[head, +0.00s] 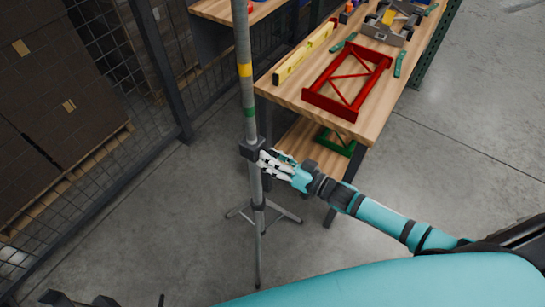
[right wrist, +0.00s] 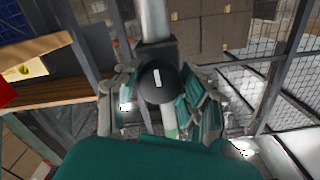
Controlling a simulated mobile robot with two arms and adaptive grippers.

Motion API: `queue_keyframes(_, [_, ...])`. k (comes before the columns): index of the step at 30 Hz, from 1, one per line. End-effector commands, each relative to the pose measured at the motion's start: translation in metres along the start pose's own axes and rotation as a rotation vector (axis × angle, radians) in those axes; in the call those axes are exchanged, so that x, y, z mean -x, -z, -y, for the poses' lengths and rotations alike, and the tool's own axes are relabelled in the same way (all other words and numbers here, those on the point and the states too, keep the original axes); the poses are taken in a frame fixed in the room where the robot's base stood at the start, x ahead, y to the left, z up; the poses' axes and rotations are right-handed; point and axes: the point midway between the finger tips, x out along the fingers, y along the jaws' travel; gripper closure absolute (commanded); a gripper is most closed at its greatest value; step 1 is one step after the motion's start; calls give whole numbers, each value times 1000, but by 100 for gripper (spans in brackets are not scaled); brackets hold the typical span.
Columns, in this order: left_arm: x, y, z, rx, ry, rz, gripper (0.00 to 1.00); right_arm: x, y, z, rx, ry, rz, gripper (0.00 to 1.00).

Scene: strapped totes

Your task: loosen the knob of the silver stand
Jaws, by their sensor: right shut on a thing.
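The silver stand (head: 243,45) is an upright grey pole with a yellow and a green band, on splayed tripod legs. A dark collar (head: 250,150) sits round the pole below the green band. In the right wrist view the round black knob (right wrist: 158,80) faces me with a short, near-vertical white mark, below the pole (right wrist: 154,20). My right gripper (head: 266,163) is at the collar, shut on the knob; its fingers (right wrist: 160,98) lie on both sides of it. In the head view the gripper hides the knob. Dark parts at the bottom left edge may be my left gripper.
A wooden workbench (head: 375,120) stands just right of the stand, with a red frame (head: 347,82), a yellow level (head: 304,53) and a green frame on its lower shelf. A mesh fence (head: 110,60) and stacked boxes (head: 50,95) are left. The floor right of the bench is clear.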

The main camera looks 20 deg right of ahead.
Motion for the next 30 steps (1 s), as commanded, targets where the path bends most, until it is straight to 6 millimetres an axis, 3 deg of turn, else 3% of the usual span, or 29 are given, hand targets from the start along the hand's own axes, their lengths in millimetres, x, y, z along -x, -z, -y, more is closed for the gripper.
queue_keyframes(3, [0,0,1,-1,1,0,36,0,0,0,0,0,0,92])
queue_keyframes(14, [0,0,2,-1,2,0,36,0,0,0,73,-1,-1,92])
queue_keyframes(30, [-2,1,2,-1,2,-2,36,0,0,-1,527,-1,-2,92])
